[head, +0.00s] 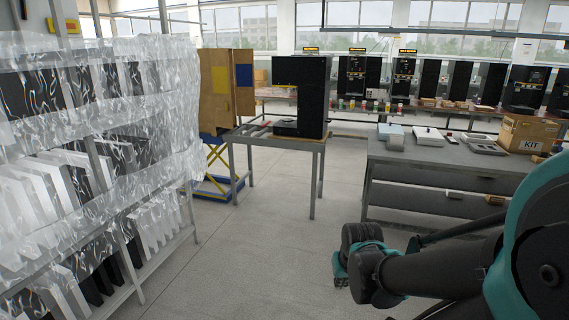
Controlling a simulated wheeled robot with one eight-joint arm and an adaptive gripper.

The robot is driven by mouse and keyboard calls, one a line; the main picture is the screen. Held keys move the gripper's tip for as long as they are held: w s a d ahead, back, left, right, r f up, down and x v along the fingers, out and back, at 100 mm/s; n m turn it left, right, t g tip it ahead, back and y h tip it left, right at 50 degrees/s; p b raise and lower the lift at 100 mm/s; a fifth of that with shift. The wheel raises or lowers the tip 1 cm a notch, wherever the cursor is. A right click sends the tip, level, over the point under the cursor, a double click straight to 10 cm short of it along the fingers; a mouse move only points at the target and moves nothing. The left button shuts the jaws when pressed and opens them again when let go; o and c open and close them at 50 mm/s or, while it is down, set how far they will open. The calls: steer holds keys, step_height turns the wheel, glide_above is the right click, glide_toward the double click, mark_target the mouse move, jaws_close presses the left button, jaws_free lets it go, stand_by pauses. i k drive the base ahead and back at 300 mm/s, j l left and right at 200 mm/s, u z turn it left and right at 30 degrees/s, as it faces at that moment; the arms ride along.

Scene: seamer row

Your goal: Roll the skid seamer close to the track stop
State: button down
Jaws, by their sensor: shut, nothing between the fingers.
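A tall black box-shaped machine (303,92) stands upright on a grey-legged table (318,146) in the middle of the head view. It has a low black base reaching out to its left. It may be the skid seamer, but I cannot tell for certain. Similar black machines (358,76) stand in a row on the long bench behind. I cannot make out a track or a track stop. My folded arm (440,268) shows at the lower right, apart from the tables. I cannot see my gripper in this view.
A rack (188,215) of wrapped black and white panels fills the left. At right, a grey bench (385,150) holds trays and a KIT box (526,134). Floor in the middle is clear.

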mark_target(308, 77)
steer(key=i, duration=2.05)
steer(key=i+z, duration=0.2)
steer(key=i, duration=0.35)
steer(key=i+j+z, duration=0.2)
steer(key=i, duration=0.3)
steer(key=i+j+z, duration=0.2)
steer(key=i, duration=0.3)
steer(key=i+j+z, duration=0.2)
steer(key=i, duration=0.2)
steer(key=i+z, duration=0.2)
steer(key=i, duration=0.2)
steer(key=i+j+z, duration=0.2)
steer(key=i+j, duration=0.05)
steer(key=i, duration=0.1)
